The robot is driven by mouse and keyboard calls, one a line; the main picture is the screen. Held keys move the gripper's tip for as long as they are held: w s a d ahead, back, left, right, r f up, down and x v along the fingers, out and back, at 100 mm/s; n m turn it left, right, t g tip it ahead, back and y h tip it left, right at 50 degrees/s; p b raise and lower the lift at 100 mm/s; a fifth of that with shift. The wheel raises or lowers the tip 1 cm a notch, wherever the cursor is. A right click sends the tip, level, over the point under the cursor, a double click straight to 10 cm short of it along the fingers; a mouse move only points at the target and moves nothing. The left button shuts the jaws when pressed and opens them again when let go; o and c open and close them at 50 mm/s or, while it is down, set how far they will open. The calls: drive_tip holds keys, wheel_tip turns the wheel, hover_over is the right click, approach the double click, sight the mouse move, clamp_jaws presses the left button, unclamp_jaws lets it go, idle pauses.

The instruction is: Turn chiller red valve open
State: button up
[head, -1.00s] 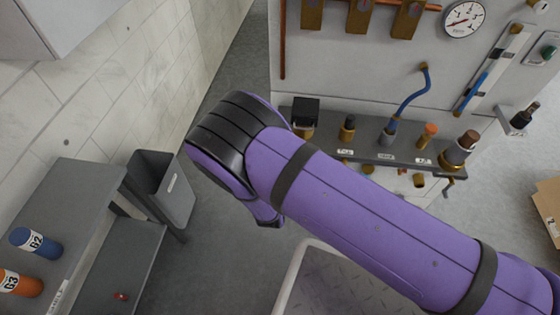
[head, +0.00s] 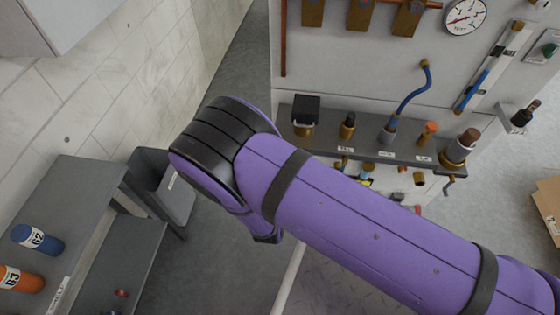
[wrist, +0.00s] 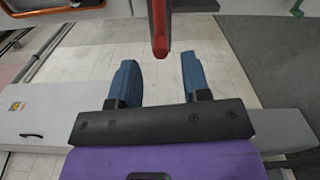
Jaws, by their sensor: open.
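A red bar-like handle (wrist: 159,28) hangs at the top middle of the wrist view, its lower end pointing down toward my gripper. I take it for the red valve's handle, but the valve body is not clear. My gripper (wrist: 158,64) is open and empty, with two blue fingers apart on either side of the handle's line. The handle's end lies about between the fingertips in the picture; I cannot tell the depth or any contact. In the head view my purple arm hides my gripper, and I cannot make out the red valve there for certain.
In the head view, a dark shelf (head: 312,143) with several fittings runs along the grey panel (head: 345,70). A dark bin (head: 176,200) and bench (head: 75,192) stand at left. A cardboard box (head: 547,208) is at right. Grey floor (head: 500,230) is clear between.

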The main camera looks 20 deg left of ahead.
drive_tip(key=v, duration=0.5)
drive_tip(key=shift+s, duration=0.4)
